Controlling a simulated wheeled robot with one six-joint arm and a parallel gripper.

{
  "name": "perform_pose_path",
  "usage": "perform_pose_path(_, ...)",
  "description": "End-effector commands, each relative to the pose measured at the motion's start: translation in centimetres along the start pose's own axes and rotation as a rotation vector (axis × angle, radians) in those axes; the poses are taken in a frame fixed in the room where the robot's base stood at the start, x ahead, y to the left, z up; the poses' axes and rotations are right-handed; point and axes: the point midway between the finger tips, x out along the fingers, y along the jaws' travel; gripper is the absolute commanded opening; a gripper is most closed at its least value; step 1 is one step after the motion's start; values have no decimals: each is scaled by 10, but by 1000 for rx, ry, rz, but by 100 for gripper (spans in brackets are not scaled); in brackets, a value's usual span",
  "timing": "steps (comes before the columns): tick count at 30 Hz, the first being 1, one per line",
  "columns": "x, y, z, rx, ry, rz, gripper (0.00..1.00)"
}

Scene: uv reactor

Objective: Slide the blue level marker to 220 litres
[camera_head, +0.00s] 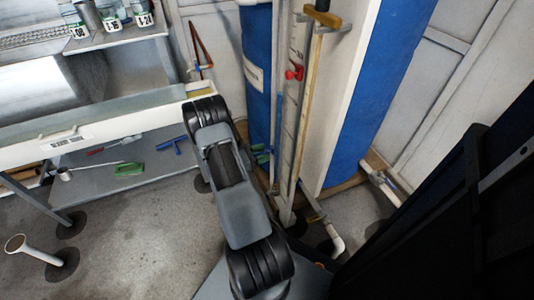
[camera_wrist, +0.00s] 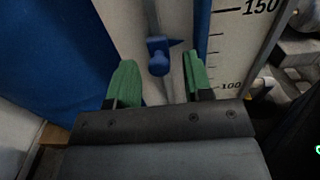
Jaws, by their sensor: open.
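The blue level marker (camera_wrist: 159,56) sits on a thin vertical rod (camera_wrist: 152,18) in the wrist view, its pointed tip facing right toward the scale. By eye its tip lies between the 100 and 150 marks of the white scale board (camera_wrist: 235,50). My gripper (camera_wrist: 160,80) is open, with one green finger left and one right of the marker and gaps to both. Whether the marker lies fully between the fingertips in depth I cannot tell. In the head view green fingertips show beside the gauge; the blue marker cannot be made out there.
A red marker (camera_head: 294,73) sits higher on the gauge. A yellowish pole (camera_head: 304,110) stands close on its right, and a blue cylinder (camera_head: 257,75) behind on the left. A white-edged bench (camera_head: 60,140) is at left. Pipes (camera_head: 335,240) lie low at the right.

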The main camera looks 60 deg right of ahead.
Motion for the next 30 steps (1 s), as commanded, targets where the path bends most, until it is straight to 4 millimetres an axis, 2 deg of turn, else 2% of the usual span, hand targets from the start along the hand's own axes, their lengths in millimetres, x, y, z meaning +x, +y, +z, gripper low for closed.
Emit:
perform_pose_path(6,18,0,0,2,1,0,46)
perform_pose_path(18,22,0,0,1,1,1,46)
perform_pose_path(30,22,0,0,1,1,0,8)
